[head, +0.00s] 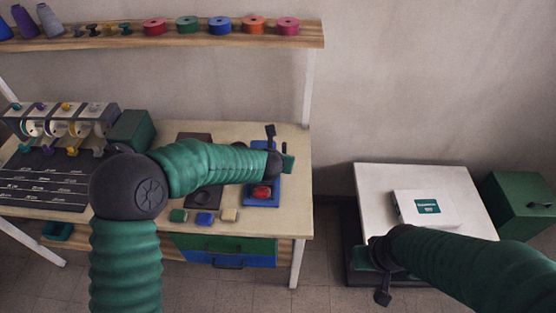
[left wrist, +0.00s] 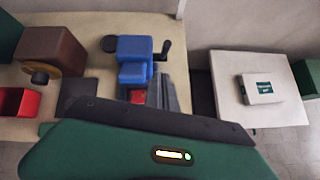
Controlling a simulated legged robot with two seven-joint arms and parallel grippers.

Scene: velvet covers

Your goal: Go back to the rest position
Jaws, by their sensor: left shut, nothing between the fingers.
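My left arm reaches over the wooden workbench (head: 285,140). Its gripper (head: 287,163) is above the bench's right end, over a blue device (head: 262,200) with a red part, and is shut and empty. The left wrist view shows the blue device (left wrist: 135,62) with a dark crank, beyond the green gripper housing. My right arm comes in from the lower right. Its gripper (head: 364,258) is at the near left corner of the white table (head: 375,190); its fingers are too unclear to tell open from shut.
A white box (head: 410,212) lies on the white table, with a green cabinet (head: 520,205) to its right. Small coloured blocks (head: 204,218) lie along the bench's front edge. A spool rack (head: 60,125) stands at left. A shelf (head: 200,38) with spools runs above.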

